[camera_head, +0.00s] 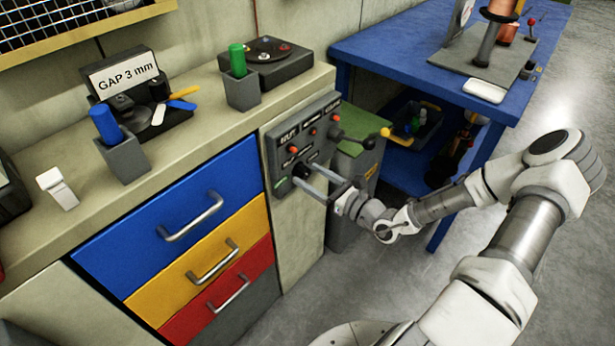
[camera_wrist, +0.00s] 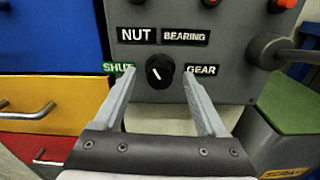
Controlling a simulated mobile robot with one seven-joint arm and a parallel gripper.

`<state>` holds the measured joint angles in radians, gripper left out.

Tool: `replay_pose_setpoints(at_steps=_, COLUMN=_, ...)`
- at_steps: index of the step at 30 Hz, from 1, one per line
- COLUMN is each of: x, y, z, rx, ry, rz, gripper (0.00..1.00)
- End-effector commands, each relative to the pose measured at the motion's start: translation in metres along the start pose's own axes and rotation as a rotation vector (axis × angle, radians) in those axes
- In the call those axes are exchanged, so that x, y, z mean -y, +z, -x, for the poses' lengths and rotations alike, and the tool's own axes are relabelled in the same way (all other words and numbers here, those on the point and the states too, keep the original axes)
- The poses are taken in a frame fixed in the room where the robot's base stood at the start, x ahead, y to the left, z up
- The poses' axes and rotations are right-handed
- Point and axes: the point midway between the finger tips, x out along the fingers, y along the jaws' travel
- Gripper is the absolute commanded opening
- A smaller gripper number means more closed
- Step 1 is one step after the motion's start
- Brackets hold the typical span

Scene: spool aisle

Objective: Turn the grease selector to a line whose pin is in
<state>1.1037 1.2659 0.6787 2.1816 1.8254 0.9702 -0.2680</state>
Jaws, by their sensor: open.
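The grease selector is a round black knob (camera_wrist: 160,72) with a white pointer mark, low on a grey panel (camera_head: 272,150). The mark appears to slant up and left, toward the NUT label (camera_wrist: 137,35). The other labels around it are BEARING (camera_wrist: 185,36), GEAR (camera_wrist: 201,70) and a green SHUT (camera_wrist: 118,67). Red-orange pins (camera_head: 293,149) stand above the line labels; in the wrist view they are cut by the top edge (camera_wrist: 284,4). I cannot tell which are in. My gripper (camera_wrist: 158,84) is open, its fingers either side of the knob, apparently not touching it.
A lever with a yellow ball (camera_head: 385,132) sticks out right of the panel, above a green-topped bin (camera_head: 352,148). Left are blue, yellow and red drawers (camera_head: 215,262) with protruding handles. A blue table (camera_head: 400,50) stands behind my arm. Floor at front is clear.

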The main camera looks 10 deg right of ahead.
Motion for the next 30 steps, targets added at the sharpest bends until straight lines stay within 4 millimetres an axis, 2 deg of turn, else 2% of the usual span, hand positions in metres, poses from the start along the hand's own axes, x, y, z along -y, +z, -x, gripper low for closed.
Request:
replay_pose_setpoints(at_steps=5, x=-0.0001, y=-0.0001, z=-0.0135, rx=0.001, ry=0.0, rz=0.0, gripper=0.74)
replay_pose_setpoints(at_steps=14, x=0.0, y=0.0005, z=-0.0153, rx=0.0, ry=-0.001, rz=-0.001, gripper=0.74)
replay_pose_setpoints(at_steps=26, x=0.0, y=0.0003, z=-0.0149, rx=0.0, ry=0.0, rz=-0.001, gripper=0.02)
replay_pose_setpoints(at_steps=30, x=0.0, y=0.0004, z=-0.0149, rx=0.0, ry=0.0, rz=-0.001, gripper=0.0)
